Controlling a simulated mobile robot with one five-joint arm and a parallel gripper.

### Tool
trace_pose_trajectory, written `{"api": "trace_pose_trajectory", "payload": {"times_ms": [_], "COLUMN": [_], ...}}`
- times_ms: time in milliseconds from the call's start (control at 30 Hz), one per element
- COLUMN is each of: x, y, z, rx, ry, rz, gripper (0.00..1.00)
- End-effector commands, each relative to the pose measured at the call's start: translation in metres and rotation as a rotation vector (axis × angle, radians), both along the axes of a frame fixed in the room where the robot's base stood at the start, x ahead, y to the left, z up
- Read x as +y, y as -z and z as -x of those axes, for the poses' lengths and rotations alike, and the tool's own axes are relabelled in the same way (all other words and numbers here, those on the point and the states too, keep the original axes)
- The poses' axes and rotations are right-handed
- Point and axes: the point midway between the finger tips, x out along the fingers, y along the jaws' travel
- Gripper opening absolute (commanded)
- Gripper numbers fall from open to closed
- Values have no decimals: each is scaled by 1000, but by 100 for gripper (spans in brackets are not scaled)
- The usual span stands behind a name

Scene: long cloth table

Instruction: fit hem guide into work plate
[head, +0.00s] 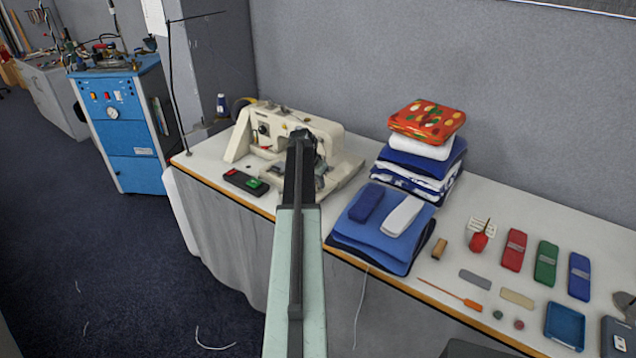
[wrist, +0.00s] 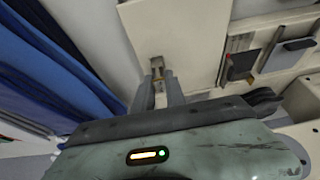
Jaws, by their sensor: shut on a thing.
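The work plate (wrist: 180,30) is a flat cream surface at the top middle of the wrist view, part of the sewing machine (head: 322,132) in the head view. My gripper (wrist: 159,90) is shut on a small brownish metal piece (wrist: 158,73), seemingly the hem guide, between its fingertips. The piece is at the plate's near edge. I cannot tell whether it touches or sits in the plate. In the head view my gripper (head: 301,142) is in front of the machine, and my arm hides the hem guide.
A stack of folded cloth (head: 385,225) lies right of the machine, and its blue layers (wrist: 50,60) are close on the left in the wrist view. A black control box (head: 246,182) lies left of my arm. Dark machine parts (wrist: 240,65) stand right of the plate.

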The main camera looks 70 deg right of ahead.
Motion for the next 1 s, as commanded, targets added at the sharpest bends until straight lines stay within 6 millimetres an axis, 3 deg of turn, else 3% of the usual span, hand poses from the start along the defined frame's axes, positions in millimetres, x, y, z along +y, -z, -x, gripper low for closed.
{"api": "trace_pose_trajectory", "payload": {"times_ms": [767, 800, 867, 1000], "x": [0, 0, 0, 0], "y": [21, 20, 20, 19], "z": [0, 0, 0, 0], "rx": [0, 0, 0, 0], "ry": [0, 0, 0, 0], "rz": [0, 0, 0, 0], "gripper": [0, 21, 38, 41]}}
